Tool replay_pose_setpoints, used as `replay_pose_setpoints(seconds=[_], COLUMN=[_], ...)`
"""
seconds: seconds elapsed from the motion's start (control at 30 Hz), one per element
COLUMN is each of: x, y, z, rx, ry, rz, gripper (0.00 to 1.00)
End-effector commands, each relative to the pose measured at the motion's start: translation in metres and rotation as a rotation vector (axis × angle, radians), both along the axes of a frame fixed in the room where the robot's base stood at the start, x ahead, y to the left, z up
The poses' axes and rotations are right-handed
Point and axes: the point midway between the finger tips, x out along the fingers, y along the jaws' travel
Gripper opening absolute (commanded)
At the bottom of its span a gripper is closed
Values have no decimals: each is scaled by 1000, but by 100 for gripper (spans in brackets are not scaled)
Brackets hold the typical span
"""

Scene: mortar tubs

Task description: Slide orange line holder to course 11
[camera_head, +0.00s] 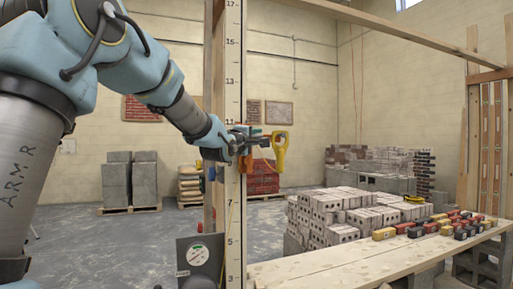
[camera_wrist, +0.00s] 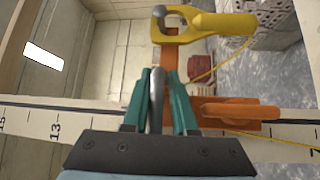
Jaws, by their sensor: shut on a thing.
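The orange line holder (camera_head: 265,143) sits on the numbered pole (camera_head: 233,75), a little below its 11 mark. In the wrist view the orange line holder (camera_wrist: 238,112) lies across the pole, with an orange arm reaching out to a yellow hooked piece (camera_wrist: 225,22). That yellow piece (camera_head: 280,152) hangs to the right of the pole in the head view. My gripper (camera_head: 243,142) is at the holder beside the pole. In the wrist view its green fingers (camera_wrist: 158,100) are shut around a grey upright rod at the holder. The fingers hide part of the scale.
A yellow line (camera_wrist: 275,136) runs from the holder along the pole. A plank bench (camera_head: 350,250) with several small coloured blocks stands at the lower right. Block stacks (camera_head: 335,212) stand behind it. A dial gauge box (camera_head: 200,258) is low beside the pole.

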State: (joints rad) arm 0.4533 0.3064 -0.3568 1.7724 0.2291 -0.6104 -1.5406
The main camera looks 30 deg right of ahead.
Motion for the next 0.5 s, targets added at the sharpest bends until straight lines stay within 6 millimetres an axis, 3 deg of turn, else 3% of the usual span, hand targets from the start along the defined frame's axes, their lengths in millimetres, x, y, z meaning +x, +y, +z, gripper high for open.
replay_pose_setpoints(seconds=[0.03,0.1,0.5], x=[-2,-2,-2], y=[-1,-1,-1], z=[12,15,15], rx=[-9,-9,-8], ry=[-10,-10,-8], rz=[-3,-3,-4], gripper=[0,0,0])
